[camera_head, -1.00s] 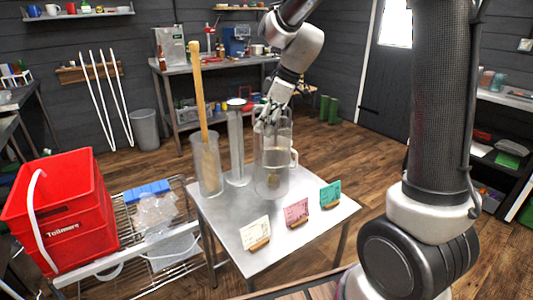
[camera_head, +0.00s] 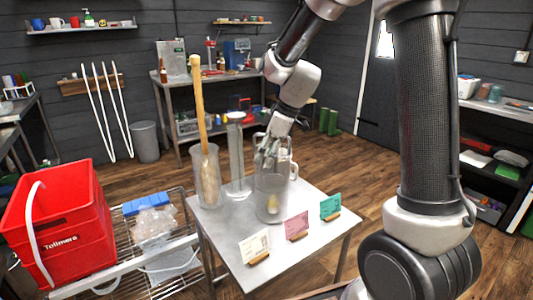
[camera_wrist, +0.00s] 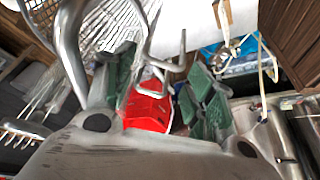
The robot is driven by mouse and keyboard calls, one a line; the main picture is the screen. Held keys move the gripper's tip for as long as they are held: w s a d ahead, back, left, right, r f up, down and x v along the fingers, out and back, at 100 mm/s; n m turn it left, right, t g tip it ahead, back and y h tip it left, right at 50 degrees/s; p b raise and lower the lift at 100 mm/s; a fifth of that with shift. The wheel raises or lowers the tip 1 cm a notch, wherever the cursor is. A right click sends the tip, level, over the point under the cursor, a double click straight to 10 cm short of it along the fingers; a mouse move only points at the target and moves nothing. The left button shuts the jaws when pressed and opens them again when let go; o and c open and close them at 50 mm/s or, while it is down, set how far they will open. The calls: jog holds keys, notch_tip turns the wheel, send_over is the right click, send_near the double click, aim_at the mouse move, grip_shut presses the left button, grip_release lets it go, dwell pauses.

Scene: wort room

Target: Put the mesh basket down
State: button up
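My gripper (camera_head: 267,160) is low over the table, at the upper part of a clear cylindrical vessel (camera_head: 272,205). In the wrist view its green-padded fingers (camera_wrist: 163,95) stand apart, with a gap between them. A thin bent metal bar (camera_wrist: 163,65) shows near that gap; I cannot tell whether it touches the pads. A pale handle (camera_head: 293,170) stands out at the right behind the fingers. The mesh basket cannot be told clearly from the see-through vessels, and the fingers hide part of this spot. A dark mesh edge (camera_wrist: 40,14) shows at the wrist view's top left.
Close to the left stand a tall cylinder with a wooden paddle (camera_head: 198,100) and a slim cylinder (camera_head: 236,150). Three cards, including a pink card (camera_head: 297,226), line the table's front edge. A red crate (camera_head: 60,225) stands on the wire rack at left.

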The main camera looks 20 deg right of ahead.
jog(key=v, duration=1.2)
jog(key=s+d+m+h, duration=0.1)
jog(key=s+d+m, duration=0.2)
jog(key=s, duration=0.5)
jog(key=s+d+m+t+h, duration=0.1)
jog(key=s+d+m, duration=0.3)
jog(key=s, duration=0.4)
jog(key=s+d+m+t+h, duration=0.1)
jog(key=s+d+m+h, duration=0.1)
jog(key=s+d+m, duration=0.2)
jog(key=s+m, duration=0.2)
jog(key=s, duration=0.2)
jog(key=shift+s+d, duration=0.25)
